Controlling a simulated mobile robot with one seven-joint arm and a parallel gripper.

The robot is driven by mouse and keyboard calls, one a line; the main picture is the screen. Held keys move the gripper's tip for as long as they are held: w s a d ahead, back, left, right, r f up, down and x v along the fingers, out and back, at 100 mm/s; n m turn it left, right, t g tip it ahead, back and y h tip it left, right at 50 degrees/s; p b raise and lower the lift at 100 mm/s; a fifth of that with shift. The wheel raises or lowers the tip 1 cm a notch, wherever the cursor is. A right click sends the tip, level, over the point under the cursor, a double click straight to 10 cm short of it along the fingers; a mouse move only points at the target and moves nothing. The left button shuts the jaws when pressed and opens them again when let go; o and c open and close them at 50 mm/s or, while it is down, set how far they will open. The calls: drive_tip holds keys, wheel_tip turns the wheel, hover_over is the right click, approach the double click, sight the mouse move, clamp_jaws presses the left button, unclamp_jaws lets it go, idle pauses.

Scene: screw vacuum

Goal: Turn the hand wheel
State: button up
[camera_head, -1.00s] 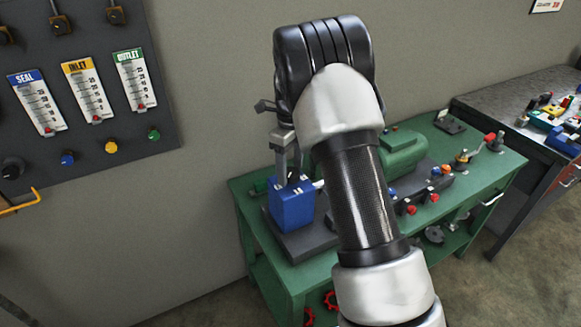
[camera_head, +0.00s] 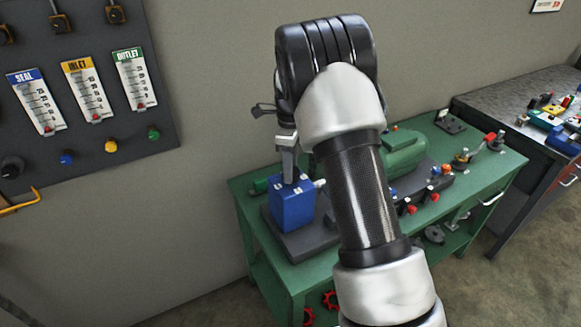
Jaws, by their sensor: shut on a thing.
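My gripper (camera_head: 288,178) points down onto the top of a blue block (camera_head: 292,208) on the green bench. Its narrow grey fingers are shut at the block's top on a small part that they mostly hide. I cannot make out that part's shape, or tell whether it is a hand wheel. Two red wheels show low down at the bench's lower shelf, one (camera_head: 330,299) beside my arm and the other (camera_head: 309,317) near the bottom edge. My arm covers much of the middle of the bench.
A green motor-like cylinder (camera_head: 403,152) and several red-handled fittings (camera_head: 435,197) stand on the green bench (camera_head: 500,160). A dark gauge panel (camera_head: 85,75) hangs on the left wall. A grey workbench (camera_head: 500,97) with coloured parts is at the right.

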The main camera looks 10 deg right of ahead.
drive_tip(key=n, duration=0.5)
drive_tip(key=shift+n, duration=0.3)
drive_tip(key=n+b, duration=0.1)
drive_tip(key=n, duration=1)
drive_tip(key=shift+s, duration=0.1)
drive_tip(key=n, duration=0.4)
drive_tip(key=shift+d+r, duration=0.1)
drive_tip(key=n, duration=0.5)
drive_tip(key=shift+n, duration=0.4)
drive_tip(key=n, duration=0.4)
drive_tip(key=shift+n, duration=0.3)
drive_tip(key=n+p, duration=0.1)
drive_tip(key=n, duration=0.4)
drive_tip(key=shift+d, duration=0.1)
drive_tip(key=shift+n+p, duration=0.6)
drive_tip(key=shift+n, duration=1.9)
